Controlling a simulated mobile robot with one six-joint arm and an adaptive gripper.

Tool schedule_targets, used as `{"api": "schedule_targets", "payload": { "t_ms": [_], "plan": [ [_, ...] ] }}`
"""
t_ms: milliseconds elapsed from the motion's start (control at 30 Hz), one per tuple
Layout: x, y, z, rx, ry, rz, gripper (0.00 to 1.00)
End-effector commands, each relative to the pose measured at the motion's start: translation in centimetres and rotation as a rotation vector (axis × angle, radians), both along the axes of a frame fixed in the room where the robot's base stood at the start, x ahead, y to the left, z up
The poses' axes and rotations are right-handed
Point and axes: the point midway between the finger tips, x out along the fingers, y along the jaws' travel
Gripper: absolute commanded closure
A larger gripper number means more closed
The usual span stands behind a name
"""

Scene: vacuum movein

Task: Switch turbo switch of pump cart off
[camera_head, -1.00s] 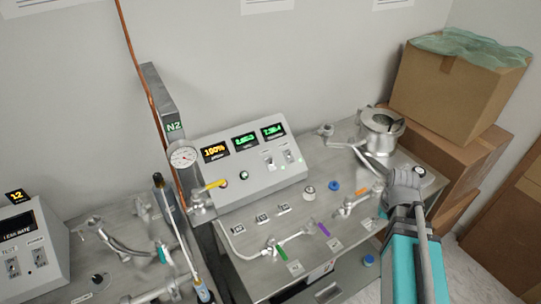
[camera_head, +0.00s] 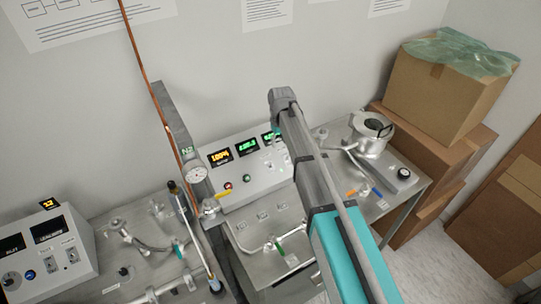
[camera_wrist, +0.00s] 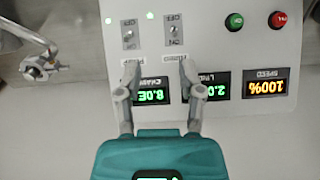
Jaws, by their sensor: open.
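The pump cart's grey control box (camera_head: 240,192) stands on the metal bench, with lit displays. In the wrist view its panel (camera_wrist: 205,45) appears upside down. Two toggle switches stand side by side there, one left (camera_wrist: 130,32) and one right (camera_wrist: 175,32); their labels are too blurred to tell which is turbo. My gripper (camera_wrist: 155,68) is open and empty, its fingertips spread in front of the panel near the switch labels. I cannot tell whether they touch it. In the head view my arm hides the panel's right part.
A green button (camera_wrist: 235,22) and a red button (camera_wrist: 279,19) sit beside the switches. A gauge (camera_head: 196,174) and yellow valve handle (camera_head: 222,195) are left of the box. A metal chamber (camera_head: 372,137) stands right. Another control box (camera_head: 50,255) is at lower left.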

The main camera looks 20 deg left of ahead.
Motion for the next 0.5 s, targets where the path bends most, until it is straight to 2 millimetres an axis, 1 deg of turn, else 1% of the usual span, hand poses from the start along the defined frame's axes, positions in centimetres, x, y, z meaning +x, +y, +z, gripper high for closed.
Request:
{"api": "schedule_targets", "payload": {
  "t_ms": [33, 100, 167, 267, 500],
  "plan": [
    [0.2, 1.4, 0.8, 0.0, 0.0, 0.019, 0.5],
    [0.2, 2.5, 1.1, 0.0, 0.0, 0.037, 0.5],
    [0.1, 3.1, 1.2, 0.0, 0.0, 0.047, 0.5],
    [0.0, 3.4, 1.2, 0.0, 0.0, 0.054, 0.5],
    [0.0, 3.4, 1.1, 0.0, 0.0, 0.054, 0.5]
  ]
}}
